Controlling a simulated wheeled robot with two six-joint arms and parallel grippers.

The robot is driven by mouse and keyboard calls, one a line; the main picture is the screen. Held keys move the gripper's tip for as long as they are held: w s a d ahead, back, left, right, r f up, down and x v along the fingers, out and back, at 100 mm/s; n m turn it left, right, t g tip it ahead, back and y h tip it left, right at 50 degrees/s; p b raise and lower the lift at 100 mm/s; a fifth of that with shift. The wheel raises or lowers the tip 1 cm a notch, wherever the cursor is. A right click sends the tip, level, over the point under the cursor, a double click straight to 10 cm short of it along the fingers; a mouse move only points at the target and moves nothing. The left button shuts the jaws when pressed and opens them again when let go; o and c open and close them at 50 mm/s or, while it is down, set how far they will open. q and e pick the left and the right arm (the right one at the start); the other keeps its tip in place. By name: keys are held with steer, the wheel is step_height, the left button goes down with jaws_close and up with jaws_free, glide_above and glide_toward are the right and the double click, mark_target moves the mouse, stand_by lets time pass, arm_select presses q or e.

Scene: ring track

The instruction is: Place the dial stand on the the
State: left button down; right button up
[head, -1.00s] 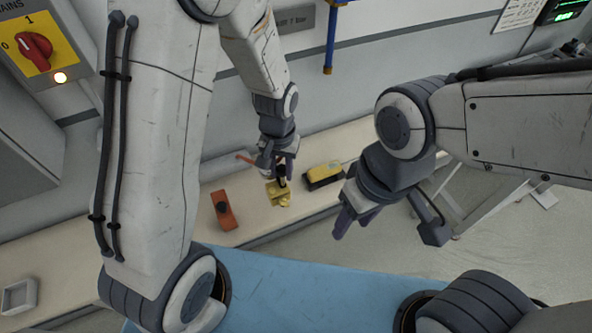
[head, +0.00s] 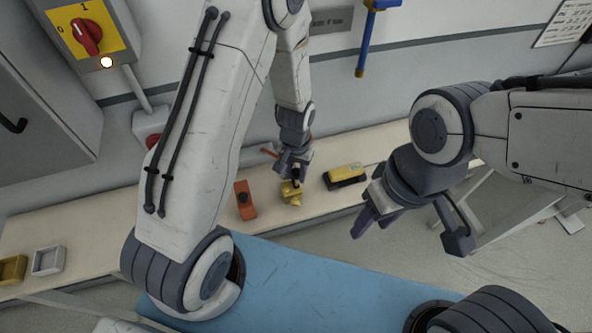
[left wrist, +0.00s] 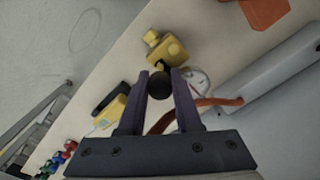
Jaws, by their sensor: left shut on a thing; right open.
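My left gripper (head: 296,172) is shut on a black ball-shaped knob (left wrist: 158,85) of a yellow piece (head: 292,193), at the bench. The yellow piece (left wrist: 165,46) shows just past the fingertips in the left wrist view; whether it touches the bench I cannot tell. A round white dial (left wrist: 197,82) shows beside the right-hand finger, partly hidden. I cannot tell whether the dial belongs to the yellow piece or to something behind it. My right gripper (head: 368,218) is open and empty, in front of the bench and to the right.
An orange block with a black knob (head: 245,202) stands left of the yellow piece. A yellow-and-black item (head: 345,176) lies to its right. A grey tray (head: 48,260) and a yellow tray (head: 12,269) sit at the bench's far left. The bench between trays and orange block looks partly clear.

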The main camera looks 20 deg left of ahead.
arm_select(q)
steer(key=shift+f, duration=0.1)
steer(key=c, duration=0.6)
jaws_free()
